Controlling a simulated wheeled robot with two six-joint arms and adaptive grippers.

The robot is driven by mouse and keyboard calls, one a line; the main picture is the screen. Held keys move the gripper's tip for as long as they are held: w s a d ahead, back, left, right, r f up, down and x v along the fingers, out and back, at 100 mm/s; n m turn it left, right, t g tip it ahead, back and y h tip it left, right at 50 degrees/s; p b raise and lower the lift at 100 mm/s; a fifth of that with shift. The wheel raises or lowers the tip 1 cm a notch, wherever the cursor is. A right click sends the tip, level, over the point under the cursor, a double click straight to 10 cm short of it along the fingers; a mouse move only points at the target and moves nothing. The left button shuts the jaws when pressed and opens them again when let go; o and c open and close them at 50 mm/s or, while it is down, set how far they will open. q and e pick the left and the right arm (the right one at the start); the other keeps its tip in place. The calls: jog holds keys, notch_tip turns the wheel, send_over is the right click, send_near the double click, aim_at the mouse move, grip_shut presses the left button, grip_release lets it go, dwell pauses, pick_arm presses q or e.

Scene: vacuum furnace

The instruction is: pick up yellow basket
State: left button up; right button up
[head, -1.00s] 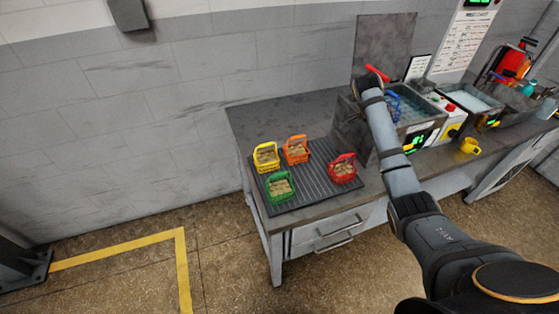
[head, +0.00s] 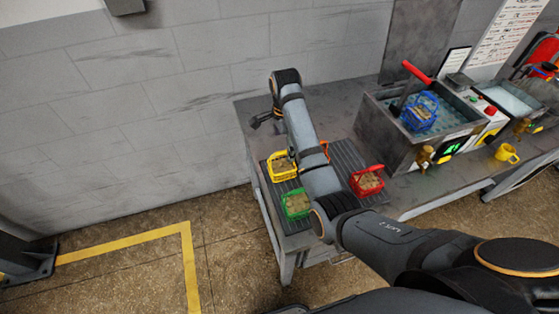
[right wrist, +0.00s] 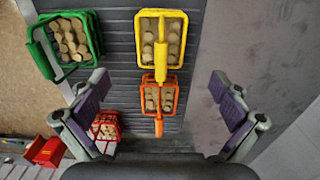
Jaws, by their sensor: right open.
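The yellow basket (head: 283,168), filled with tan round pieces, stands on the ribbed dark tray (head: 345,155) at the table's left end. In the right wrist view the yellow basket (right wrist: 161,40) is at the top middle, with its handle across it. My right gripper (head: 264,120) is above the back left of the table. Its open, empty fingers also show in the right wrist view (right wrist: 160,90), spread wide, with the yellow basket beyond them and apart. My left gripper is out of view.
The orange basket (right wrist: 160,98) sits close to the yellow one. Green (head: 296,204) and red (head: 367,181) baskets share the tray. A blue basket (head: 420,112) is at the tank (head: 400,142) on the right. The wall (head: 200,110) rises behind the table.

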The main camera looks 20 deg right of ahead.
aim_at(282, 164)
jog(key=shift+s+f+b, duration=0.35)
jog(key=shift+s+b, duration=0.1)
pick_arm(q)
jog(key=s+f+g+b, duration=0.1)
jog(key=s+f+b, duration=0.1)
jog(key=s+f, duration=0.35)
pick_arm(e)
notch_tip(282, 164, down, 3)
jog(key=shift+s+a+r, duration=0.1)
jog(key=shift+r, duration=0.05)
jog(key=shift+w+f, duration=0.25)
jog(key=shift+f, duration=0.25)
jog(key=shift+w+f, duration=0.25)
jog(key=shift+f, duration=0.6)
jog(key=f, duration=0.2)
jog(key=f+p, duration=0.1)
jog(key=shift+a+f, duration=0.2)
jog(key=shift+f, duration=0.15)
jog(key=shift+w+f, duration=0.15)
jog(key=shift+f, duration=0.1)
jog(key=c, duration=1)
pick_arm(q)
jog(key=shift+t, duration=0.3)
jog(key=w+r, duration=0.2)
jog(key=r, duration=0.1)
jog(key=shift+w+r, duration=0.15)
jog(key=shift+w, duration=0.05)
pick_arm(e)
jog(key=shift+r, duration=0.1)
jog(key=c, duration=0.7)
